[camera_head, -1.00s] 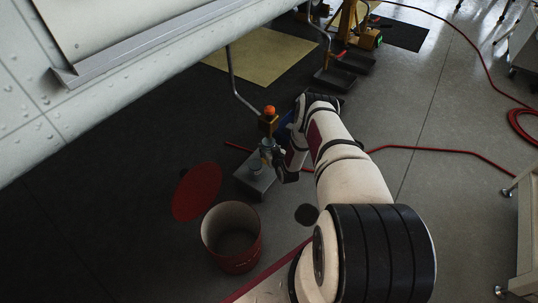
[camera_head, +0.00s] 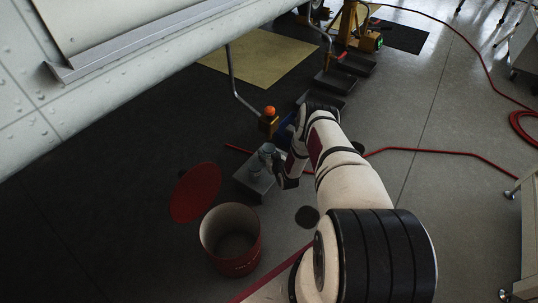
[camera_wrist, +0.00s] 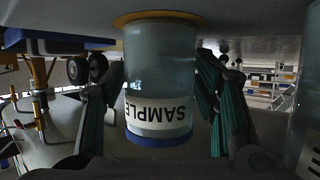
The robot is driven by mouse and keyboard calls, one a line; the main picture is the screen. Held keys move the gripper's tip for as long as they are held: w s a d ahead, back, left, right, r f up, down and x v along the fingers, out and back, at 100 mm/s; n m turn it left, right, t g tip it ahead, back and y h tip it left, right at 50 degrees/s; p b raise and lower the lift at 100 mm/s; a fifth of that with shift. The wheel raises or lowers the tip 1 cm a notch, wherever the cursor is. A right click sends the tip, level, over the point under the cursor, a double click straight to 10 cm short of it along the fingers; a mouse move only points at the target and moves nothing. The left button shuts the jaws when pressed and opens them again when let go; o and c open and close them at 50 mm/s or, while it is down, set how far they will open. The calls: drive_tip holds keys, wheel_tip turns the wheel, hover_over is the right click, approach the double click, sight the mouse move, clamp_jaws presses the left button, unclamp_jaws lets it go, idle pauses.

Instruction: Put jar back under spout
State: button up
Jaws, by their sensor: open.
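A clear jar (camera_wrist: 160,75) with a SAMPLE label fills the middle of the wrist view, which appears upside down. A blue band is at its lower picture end, and a yellow-orange ring is at its upper end, against a grey surface. My gripper (camera_wrist: 158,100) is open, with one dark-teal finger on each side of the jar. I cannot tell whether either finger touches it. In the head view my gripper (camera_head: 272,160) is over a low grey stand (camera_head: 262,184). A pale jar (camera_head: 255,171) shows there. The spout is not clearly identifiable.
A second jar (camera_wrist: 308,120) is at the wrist view's right edge. A yellow block with an orange ball (camera_head: 269,112) is behind the stand. A red bin (camera_head: 231,240) and red disc (camera_head: 196,192) are nearby. A red hose (camera_head: 430,149) crosses the floor; the aircraft hull overhangs upper left.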

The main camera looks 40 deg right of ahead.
drive_tip(key=p+v, duration=0.5)
drive_tip(key=v, duration=0.7)
drive_tip(key=shift+a, duration=0.1)
